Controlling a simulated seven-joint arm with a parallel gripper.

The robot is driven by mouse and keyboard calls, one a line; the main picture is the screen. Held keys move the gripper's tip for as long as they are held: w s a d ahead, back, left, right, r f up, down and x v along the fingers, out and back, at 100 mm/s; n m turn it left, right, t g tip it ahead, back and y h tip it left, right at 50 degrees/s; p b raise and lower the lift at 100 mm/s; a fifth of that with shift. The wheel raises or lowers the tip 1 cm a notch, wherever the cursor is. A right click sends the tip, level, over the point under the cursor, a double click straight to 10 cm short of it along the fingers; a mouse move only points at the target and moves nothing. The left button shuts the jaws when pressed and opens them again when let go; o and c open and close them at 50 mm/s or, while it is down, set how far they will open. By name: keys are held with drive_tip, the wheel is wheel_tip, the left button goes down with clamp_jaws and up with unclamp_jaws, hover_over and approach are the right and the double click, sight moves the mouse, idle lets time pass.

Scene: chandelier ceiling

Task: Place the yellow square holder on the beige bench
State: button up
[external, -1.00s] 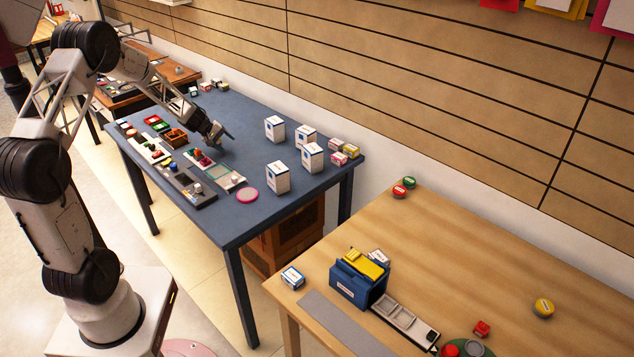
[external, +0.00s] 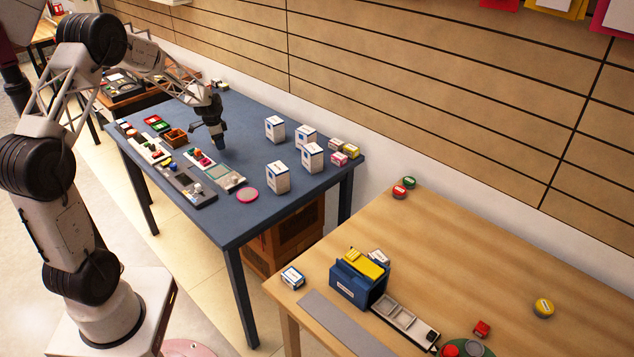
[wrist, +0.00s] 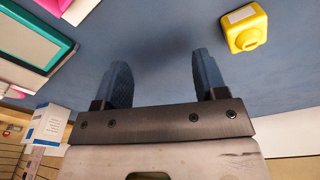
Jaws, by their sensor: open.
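A yellow squarish holder (wrist: 245,27) with a pale label and a small slot lies on the blue-grey table (external: 262,200), at the upper right of the wrist view. I cannot make it out in the external view, where my arm may cover it. My gripper (external: 221,146) points down over the middle of that table. In the wrist view its two dark fingers (wrist: 158,80) are apart with nothing between them. The holder is beyond the right finger, not touching it. The beige wooden bench (external: 470,245) stands at the lower right of the external view.
White boxes (external: 277,177) stand on the blue table to the right of my gripper. Several trays, including a teal-framed one (wrist: 28,45), lie along its left side. A blue box with a yellow top (external: 357,280) stands on the bench. The bench's middle is largely clear.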

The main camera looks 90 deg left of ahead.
drive_tip(key=shift+s+a+r+m+g, duration=0.15)
drive_tip(key=shift+m+g, duration=0.1)
drive_tip(key=shift+m, duration=0.3)
drive_tip(key=shift+a+r+m+g, duration=0.15)
drive_tip(key=shift+m+g, duration=0.1)
drive_tip(key=shift+m, duration=0.3)
drive_tip(key=a+r+m+g, duration=0.1)
drive_tip(key=m, duration=0.2)
drive_tip(key=a+r+m+g+y, duration=0.1)
drive_tip(key=m, duration=0.2)
drive_tip(key=s+a+r+m+g+y, duration=0.1)
drive_tip(key=m, duration=0.2)
drive_tip(key=shift+a+r, duration=0.25)
drive_tip(key=shift+a, duration=0.05)
drive_tip(key=shift+a+r+m+g+y, duration=0.3)
drive_tip(key=shift+a+r+m+y, duration=0.25)
drive_tip(key=shift+m, duration=0.55)
drive_tip(key=shift+s+f, duration=0.1)
drive_tip(key=shift+f, duration=0.05)
drive_tip(key=shift+x, duration=1.2)
drive_tip(key=shift+f, duration=0.1)
drive_tip(key=shift+x, duration=2.5)
